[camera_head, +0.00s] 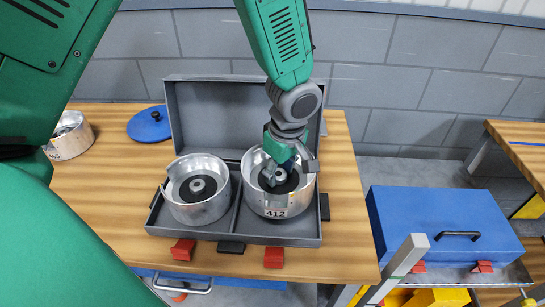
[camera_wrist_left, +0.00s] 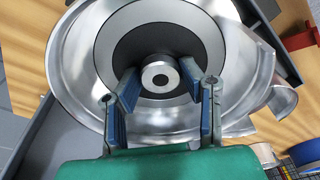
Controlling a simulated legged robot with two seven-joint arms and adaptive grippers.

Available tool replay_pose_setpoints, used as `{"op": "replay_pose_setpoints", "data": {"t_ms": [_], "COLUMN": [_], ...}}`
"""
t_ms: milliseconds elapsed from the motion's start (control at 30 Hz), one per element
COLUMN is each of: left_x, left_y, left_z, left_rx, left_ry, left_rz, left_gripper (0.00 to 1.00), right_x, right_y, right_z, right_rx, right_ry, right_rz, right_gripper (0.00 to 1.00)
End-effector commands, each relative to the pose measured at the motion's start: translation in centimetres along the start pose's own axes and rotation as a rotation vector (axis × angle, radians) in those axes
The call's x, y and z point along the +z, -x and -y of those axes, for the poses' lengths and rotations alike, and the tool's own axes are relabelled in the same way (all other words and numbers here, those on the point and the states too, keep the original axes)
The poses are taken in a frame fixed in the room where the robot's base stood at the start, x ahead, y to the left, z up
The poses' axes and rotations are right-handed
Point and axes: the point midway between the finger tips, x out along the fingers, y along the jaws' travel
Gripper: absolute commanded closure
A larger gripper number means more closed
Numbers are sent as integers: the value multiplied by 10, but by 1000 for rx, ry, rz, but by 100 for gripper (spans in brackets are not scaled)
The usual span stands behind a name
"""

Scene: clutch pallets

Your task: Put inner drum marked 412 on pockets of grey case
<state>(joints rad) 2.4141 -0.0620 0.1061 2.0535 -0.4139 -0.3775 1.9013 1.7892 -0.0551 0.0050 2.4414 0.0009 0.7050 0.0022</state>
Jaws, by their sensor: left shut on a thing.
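The silver inner drum marked 412 (camera_head: 276,212) is at the right pocket of the open grey case (camera_head: 240,110). It looks level, but I cannot tell whether its bottom touches the pocket floor. My left gripper (camera_head: 281,174) reaches down into the drum and is shut on its central hub. In the left wrist view, the fingers (camera_wrist_left: 159,82) sit on either side of the hub of the drum (camera_wrist_left: 80,75). A second silver drum (camera_head: 199,207) sits in the left pocket. My right gripper is not in view.
Another drum (camera_head: 70,136) and a blue round lid (camera_head: 150,124) are on the wooden table (camera_head: 110,190) to the left. Red latches (camera_head: 274,257) stick out at the case front. A closed blue case (camera_head: 440,222) stands to the right.

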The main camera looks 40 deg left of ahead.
Motion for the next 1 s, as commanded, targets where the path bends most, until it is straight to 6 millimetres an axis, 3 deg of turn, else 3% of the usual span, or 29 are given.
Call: {"op": "replay_pose_setpoints", "data": {"t_ms": [267, 500, 833, 867, 900, 1000], "left_x": [-2, 0, 5, 5, 5, 4], "left_y": [-20, -48, -53, -55, -55, -55], "left_z": [-2, -1, -2, 0, 0, 0], "left_rx": [4, 4, 5, 0, 0, 0], "left_ry": [1, 2, 0, 0, 0, 0], "left_rz": [3, 4, 1, 2, 2, 3], "left_gripper": [100, 100, 100, 59, 45, 45], "right_x": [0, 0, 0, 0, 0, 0], "right_y": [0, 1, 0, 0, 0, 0], "right_z": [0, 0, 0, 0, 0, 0], "right_rx": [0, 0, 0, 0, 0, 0], "right_ry": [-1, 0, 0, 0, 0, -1], "right_rz": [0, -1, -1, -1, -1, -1], "right_gripper": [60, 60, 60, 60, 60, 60]}}
